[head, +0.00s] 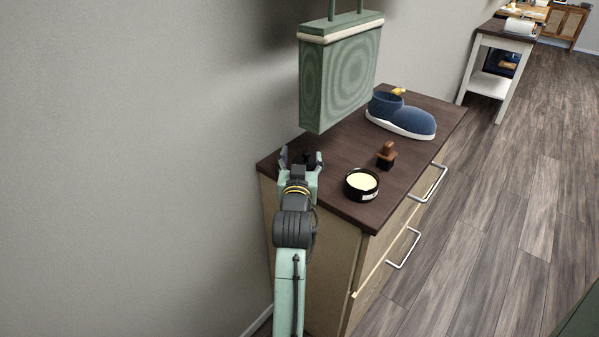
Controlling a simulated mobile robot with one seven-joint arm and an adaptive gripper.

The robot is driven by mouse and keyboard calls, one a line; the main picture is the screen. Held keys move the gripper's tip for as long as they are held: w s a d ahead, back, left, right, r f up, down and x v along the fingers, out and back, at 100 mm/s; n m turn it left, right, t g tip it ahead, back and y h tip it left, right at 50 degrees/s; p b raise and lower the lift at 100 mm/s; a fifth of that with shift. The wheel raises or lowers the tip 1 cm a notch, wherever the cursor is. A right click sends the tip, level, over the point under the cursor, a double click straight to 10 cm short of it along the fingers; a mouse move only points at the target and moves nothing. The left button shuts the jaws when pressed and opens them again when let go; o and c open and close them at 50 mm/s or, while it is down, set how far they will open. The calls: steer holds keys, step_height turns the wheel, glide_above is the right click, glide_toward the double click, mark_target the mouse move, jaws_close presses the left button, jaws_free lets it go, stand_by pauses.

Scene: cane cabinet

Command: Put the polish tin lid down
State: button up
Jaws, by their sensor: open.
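The polish tin (361,184) stands on the dark cabinet top near its front edge. It is a round black tin, open, with pale yellow polish showing inside. My gripper (302,158) is over the left end of the cabinet top, left of the tin and apart from it. Its fingers are spread open. A small dark shape shows between the fingers; I cannot tell whether it is the tin lid or part of the gripper. I cannot make out the lid clearly anywhere else.
A brown-handled brush (386,153) stands just behind the tin. A blue shoe (402,116) with a white sole sits farther back on the cabinet top (340,192). A green patterned box-like thing (340,80) hangs above the cabinet, close beyond my gripper. The wall is at left.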

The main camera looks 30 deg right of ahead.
steer(key=b+v, duration=0.2)
steer(key=v, duration=0.9)
steer(key=shift+s, duration=0.15)
steer(key=shift+f, duration=0.15)
